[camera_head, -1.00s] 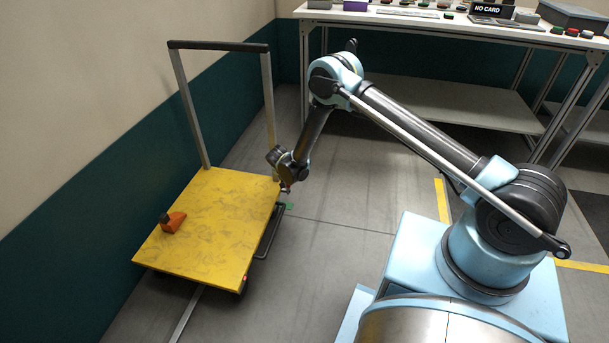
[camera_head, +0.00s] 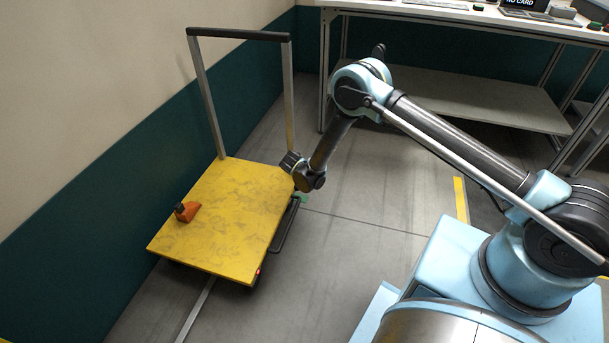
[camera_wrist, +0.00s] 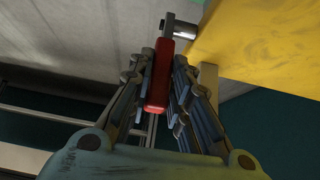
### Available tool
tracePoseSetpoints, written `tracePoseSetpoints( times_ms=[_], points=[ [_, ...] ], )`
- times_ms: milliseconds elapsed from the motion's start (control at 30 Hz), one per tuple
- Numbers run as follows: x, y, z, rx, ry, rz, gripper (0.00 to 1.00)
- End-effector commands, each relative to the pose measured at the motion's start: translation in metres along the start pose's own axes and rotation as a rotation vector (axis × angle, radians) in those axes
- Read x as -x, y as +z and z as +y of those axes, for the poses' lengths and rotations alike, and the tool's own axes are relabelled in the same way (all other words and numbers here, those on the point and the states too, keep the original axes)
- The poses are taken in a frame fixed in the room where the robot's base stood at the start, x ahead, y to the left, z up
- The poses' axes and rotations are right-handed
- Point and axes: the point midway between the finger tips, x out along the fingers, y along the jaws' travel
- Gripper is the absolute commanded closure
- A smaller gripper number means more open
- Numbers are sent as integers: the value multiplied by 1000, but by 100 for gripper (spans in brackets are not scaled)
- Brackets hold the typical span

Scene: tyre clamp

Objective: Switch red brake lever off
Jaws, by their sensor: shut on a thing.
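The red brake lever (camera_wrist: 160,78) shows in the wrist view, a red bar on a metal pivot pin beside the yellow cart deck (camera_wrist: 255,45). My gripper (camera_wrist: 163,95) has its fingers on both sides of the lever and is shut on it. In the head view the yellow cart (camera_head: 222,222) stands on the floor, and my gripper (camera_head: 300,185) is at its right edge near the back corner. The lever is hidden or too small to make out in the head view.
An orange object with a dark knob (camera_head: 188,211) sits on the deck's left side. The cart's handle frame (camera_head: 240,34) rises at the back. A workbench (camera_head: 450,15) stands at the back right. The floor between the cart and my base is clear.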

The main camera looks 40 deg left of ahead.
Motion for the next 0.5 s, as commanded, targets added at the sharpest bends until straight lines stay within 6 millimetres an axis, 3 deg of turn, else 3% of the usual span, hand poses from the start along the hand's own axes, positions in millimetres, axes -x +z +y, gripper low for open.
tracePoseSetpoints(
  times_ms=[100, 133, 200, 500],
  points=[
    [0, 1, 0, 1, 0, -1, 100],
    [0, 1, 0, 1, 0, -1, 77],
    [1, 1, -1, 1, 0, -1, 62],
    [1, 1, -1, 1, -1, -1, 62]
  ],
)
